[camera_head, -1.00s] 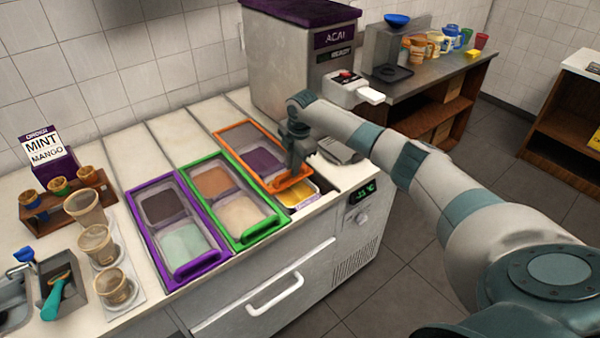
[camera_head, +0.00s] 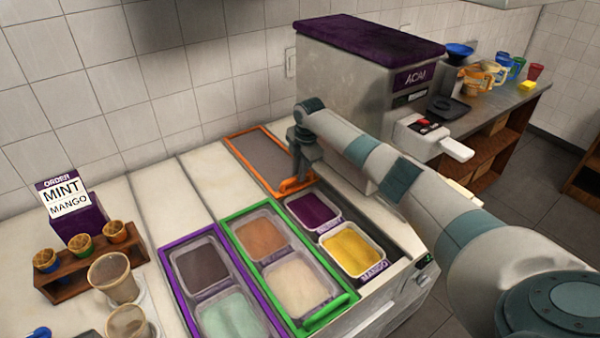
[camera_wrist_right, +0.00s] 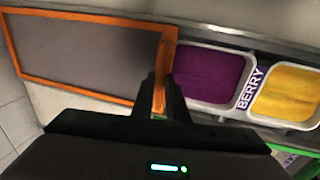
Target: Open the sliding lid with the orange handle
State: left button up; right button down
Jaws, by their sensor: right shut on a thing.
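The sliding lid with the orange frame (camera_head: 262,158) is slid back toward the wall. Its dark see-through panel (camera_wrist_right: 85,55) shows in the right wrist view. My right gripper (camera_head: 299,180) is shut on the orange handle (camera_wrist_right: 165,75) at the lid's front end. The well in front of the lid is uncovered. It holds a purple berry tub (camera_head: 313,209) and a yellow mango tub (camera_head: 352,250). Both tubs also show in the right wrist view, right of the handle. My left gripper is not in view.
A green-framed lid (camera_head: 322,317) and a purple-framed lid (camera_head: 176,241) cover the neighbouring wells on the left. The acai machine (camera_head: 345,95) stands close on the right. A cone rack (camera_head: 90,272) and cups stand at the left.

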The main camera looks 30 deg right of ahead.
jog(key=shift+w+f, duration=0.1)
jog(key=shift+w, duration=0.15)
jog(key=shift+s, duration=0.1)
jog(key=c, duration=1.7)
grip_release()
jog(key=shift+c, duration=0.2)
